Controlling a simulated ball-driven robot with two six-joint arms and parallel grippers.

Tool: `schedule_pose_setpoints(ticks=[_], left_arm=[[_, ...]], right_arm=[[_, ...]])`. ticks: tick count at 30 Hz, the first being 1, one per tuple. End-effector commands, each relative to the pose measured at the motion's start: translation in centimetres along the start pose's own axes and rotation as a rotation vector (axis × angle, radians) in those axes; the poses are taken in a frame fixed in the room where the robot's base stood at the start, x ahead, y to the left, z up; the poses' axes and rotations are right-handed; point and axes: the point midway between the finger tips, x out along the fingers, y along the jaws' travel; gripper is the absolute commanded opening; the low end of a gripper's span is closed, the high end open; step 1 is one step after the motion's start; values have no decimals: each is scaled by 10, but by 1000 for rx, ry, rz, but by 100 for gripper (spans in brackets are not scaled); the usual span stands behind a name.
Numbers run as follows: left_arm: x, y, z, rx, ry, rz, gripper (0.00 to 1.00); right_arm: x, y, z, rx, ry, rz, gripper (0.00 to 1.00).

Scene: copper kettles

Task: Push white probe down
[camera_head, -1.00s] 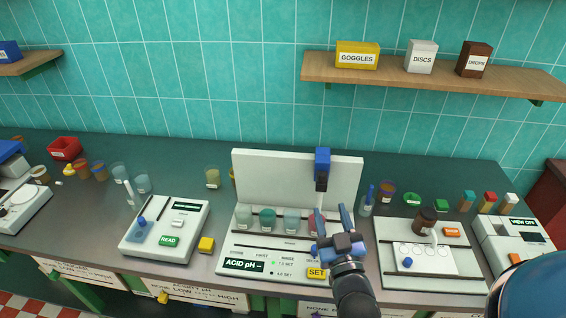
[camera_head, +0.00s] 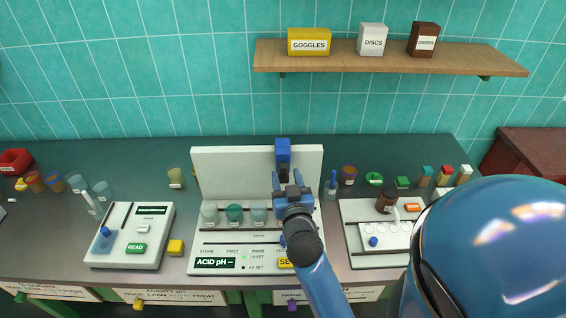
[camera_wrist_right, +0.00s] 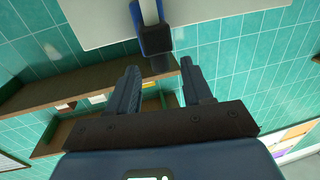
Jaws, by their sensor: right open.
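A blue block (camera_head: 283,144) with a dark lower part is mounted on the white back panel (camera_head: 230,166) of the acid pH device. In the right wrist view, the blue block (camera_wrist_right: 157,42) has a pale strip running through it; I cannot tell whether this strip is the white probe. My right gripper (camera_head: 292,181) is open and empty, its fingers pointing up just below the block. The gripper also shows in the right wrist view (camera_wrist_right: 165,85), with the dark end of the block just beyond and between its fingertips. My left gripper is not in view.
Several beakers (camera_head: 234,213) stand in a row on the device, whose display reads "ACID pH". A reader (camera_head: 130,236) with a green READ button stands to the left. A white tray (camera_head: 353,232) with a brown bottle is to the right. A wooden shelf (camera_head: 390,57) hangs above.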

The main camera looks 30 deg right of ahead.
Motion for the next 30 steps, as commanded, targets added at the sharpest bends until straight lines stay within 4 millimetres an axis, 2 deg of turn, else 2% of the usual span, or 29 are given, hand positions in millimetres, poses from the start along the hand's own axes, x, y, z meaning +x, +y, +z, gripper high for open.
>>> schedule_pose_setpoints(ticks=[3,9,22,30], left_arm=[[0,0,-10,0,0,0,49],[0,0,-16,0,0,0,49],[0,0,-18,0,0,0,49],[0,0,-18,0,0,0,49]], right_arm=[[19,1,-4,0,1,2,50],[39,0,-1,0,0,1,50],[46,0,0,-1,0,0,50],[46,0,0,-1,0,0,10]])
